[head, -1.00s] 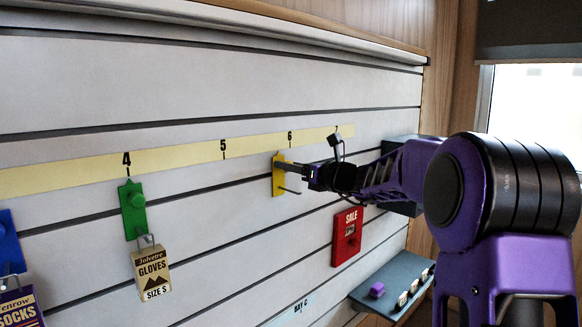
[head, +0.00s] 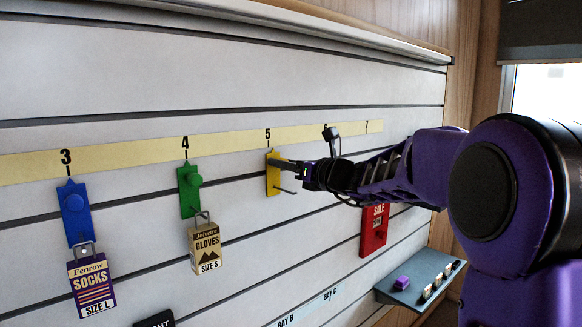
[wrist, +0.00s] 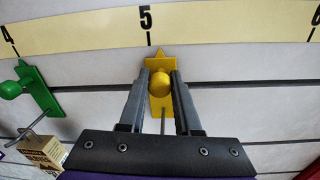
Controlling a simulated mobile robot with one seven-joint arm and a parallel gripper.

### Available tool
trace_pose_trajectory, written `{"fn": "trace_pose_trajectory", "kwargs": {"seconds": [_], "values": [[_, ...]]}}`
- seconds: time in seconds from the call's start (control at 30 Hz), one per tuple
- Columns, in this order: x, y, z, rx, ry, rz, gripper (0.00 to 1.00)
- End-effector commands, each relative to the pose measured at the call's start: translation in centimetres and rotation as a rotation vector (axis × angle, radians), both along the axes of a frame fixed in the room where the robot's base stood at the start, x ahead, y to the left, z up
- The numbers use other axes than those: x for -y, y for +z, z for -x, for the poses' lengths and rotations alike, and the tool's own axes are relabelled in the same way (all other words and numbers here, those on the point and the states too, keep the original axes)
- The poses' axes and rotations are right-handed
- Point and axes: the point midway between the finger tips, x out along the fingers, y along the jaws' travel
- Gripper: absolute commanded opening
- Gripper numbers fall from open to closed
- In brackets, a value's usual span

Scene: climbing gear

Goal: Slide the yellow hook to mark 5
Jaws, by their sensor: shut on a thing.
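The yellow hook (head: 272,174) is on the slatted wall, its pointed top just under the number 5 (head: 267,135) on the pale yellow strip. In the wrist view the yellow hook (wrist: 161,97) has its tip slightly right of the mark 5 line (wrist: 148,38). My gripper (head: 283,166) is at the hook from the right. In the wrist view the two fingers of my gripper (wrist: 160,84) are closed on either side of the hook's round yellow knob. A metal prong points out below the knob.
A green hook (head: 189,190) with a gloves packet (head: 206,247) is under 4, left of the yellow hook. A blue hook (head: 75,212) with a socks packet (head: 91,283) is under 3. A red SALE sign (head: 374,229) and a grey shelf (head: 420,272) are at the right.

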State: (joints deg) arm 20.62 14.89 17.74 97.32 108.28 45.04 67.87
Motion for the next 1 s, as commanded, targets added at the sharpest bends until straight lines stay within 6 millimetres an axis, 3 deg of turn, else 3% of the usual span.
{"fn": "trace_pose_trajectory", "kwargs": {"seconds": [0.6, 0.63, 0.77, 1.0], "values": [[-0.87, -0.12, 0.64, -0.003, 0.0, 0.0, 0.0], [-0.87, -0.12, 0.64, -0.003, 0.0, 0.0, 0.37], [-0.85, -0.09, 0.62, -0.002, 0.0, -0.001, 0.61], [-0.84, -0.03, 0.61, -0.001, 0.0, -0.001, 0.61]]}}
